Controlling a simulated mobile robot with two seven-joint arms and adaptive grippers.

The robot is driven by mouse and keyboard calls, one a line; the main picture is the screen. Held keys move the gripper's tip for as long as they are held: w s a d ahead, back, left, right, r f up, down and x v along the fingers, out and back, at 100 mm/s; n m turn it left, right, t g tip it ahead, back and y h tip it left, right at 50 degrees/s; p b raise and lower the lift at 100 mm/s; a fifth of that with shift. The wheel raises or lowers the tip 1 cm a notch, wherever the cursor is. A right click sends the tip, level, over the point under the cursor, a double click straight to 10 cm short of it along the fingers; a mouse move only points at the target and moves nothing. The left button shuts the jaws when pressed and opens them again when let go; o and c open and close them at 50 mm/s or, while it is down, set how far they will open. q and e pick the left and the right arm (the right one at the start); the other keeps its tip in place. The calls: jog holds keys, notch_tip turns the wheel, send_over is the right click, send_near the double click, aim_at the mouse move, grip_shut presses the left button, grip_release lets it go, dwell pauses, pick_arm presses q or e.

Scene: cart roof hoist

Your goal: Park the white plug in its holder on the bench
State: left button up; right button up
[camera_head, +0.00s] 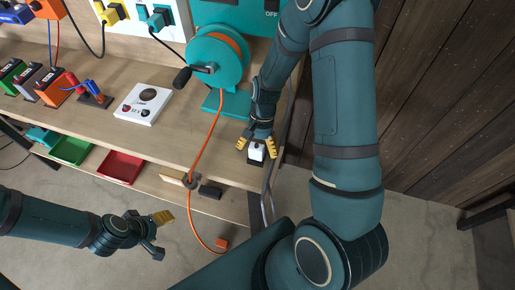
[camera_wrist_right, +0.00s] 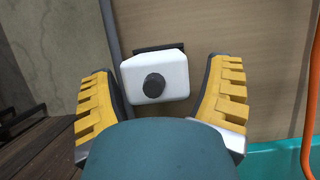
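The white plug (camera_head: 256,152) is at the right end of the bench, at a small black holder (camera_head: 254,163). In the right wrist view the plug (camera_wrist_right: 176,68) is a white block with a dark round knob, and a black edge of the holder (camera_wrist_right: 158,47) shows behind it. How deep the plug sits in the holder is hidden. My right gripper (camera_head: 258,148) is open, with its yellow fingers on either side of the plug and a gap showing on both sides. My left gripper (camera_head: 160,234) is open and empty in front of the bench, low at the left.
A teal cable reel (camera_head: 207,62) with an orange cable (camera_head: 208,130) stands left of the plug. The cable hangs over the bench front to an orange connector (camera_head: 222,243). A white box with a dial (camera_head: 143,104) is farther left. Green (camera_head: 71,150) and red (camera_head: 121,167) bins sit below.

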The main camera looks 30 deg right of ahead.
jog(key=v, duration=1.2)
pick_arm(q)
jog(key=shift+f, duration=0.15)
